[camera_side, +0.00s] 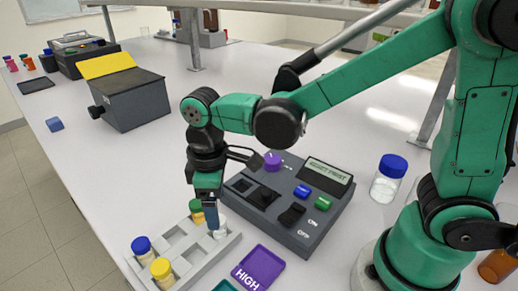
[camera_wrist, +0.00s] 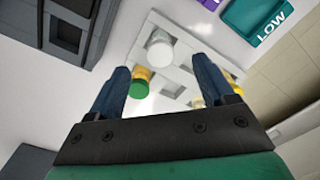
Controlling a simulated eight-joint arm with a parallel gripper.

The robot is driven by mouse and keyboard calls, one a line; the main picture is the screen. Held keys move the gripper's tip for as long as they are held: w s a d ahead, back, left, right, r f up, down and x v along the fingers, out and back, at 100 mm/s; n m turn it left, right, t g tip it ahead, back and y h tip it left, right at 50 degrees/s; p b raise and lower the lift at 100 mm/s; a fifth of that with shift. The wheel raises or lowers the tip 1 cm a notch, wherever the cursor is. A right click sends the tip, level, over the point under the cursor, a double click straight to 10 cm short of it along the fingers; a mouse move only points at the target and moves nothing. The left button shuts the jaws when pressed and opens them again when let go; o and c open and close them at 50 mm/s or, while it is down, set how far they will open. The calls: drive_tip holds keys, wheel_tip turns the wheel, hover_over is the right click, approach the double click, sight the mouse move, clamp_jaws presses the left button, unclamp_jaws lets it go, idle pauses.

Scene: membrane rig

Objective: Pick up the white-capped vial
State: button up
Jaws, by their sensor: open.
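The white-capped vial (camera_side: 220,231) stands in the grey rack (camera_side: 181,266), near the rack's right corner and close to the control box. In the wrist view its white cap (camera_wrist: 160,46) lies just beyond the fingertips, between their lines. My gripper (camera_side: 209,207) is over the rack, pointing down. In the wrist view my gripper (camera_wrist: 160,66) has its blue fingers wide apart with nothing held between them. In the side view a finger overlaps the vial; I cannot tell whether they touch.
A green-capped vial (camera_wrist: 138,89) stands near the left finger in the wrist view. Blue-capped (camera_side: 142,247) and yellow-capped (camera_side: 161,270) vials stand at the rack's other end. The control box (camera_side: 290,205) and the purple HIGH tray (camera_side: 258,268) are close to the rack.

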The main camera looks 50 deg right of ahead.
drive_tip(key=shift+f, duration=2.75)
clamp_jaws()
